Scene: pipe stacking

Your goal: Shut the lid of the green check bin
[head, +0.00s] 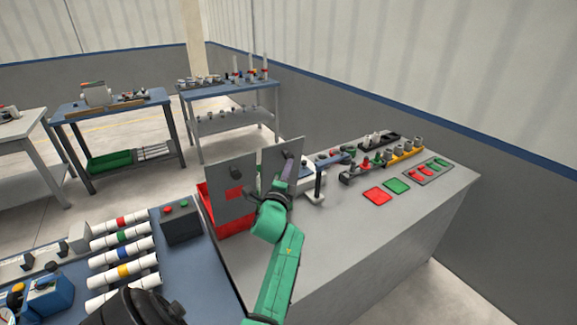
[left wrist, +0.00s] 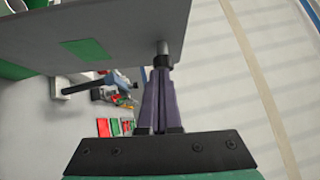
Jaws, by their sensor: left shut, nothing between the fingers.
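The green check bin's grey lid (head: 281,161) stands raised in the head view, partly hidden by my left arm. In the left wrist view the lid (left wrist: 120,25) fills the upper left and bears a green square (left wrist: 86,49). A dark knob (left wrist: 162,56) sticks out from it. My left gripper (head: 287,166) is at the lid; its purple-grey fingers (left wrist: 156,85) are shut and empty, with their tips close to the knob. I cannot tell whether they touch. Green parts of the bin (left wrist: 12,70) show at the left edge there. My right gripper is not in view.
Left of it stands another raised lid (head: 233,185) with a red square, over a red bin (head: 208,200). Right of my arm are a white stand (head: 312,185), red (head: 377,196) and green (head: 396,185) pads and several fittings. White pipes (head: 125,254) lie at left. The grey counter's front is clear.

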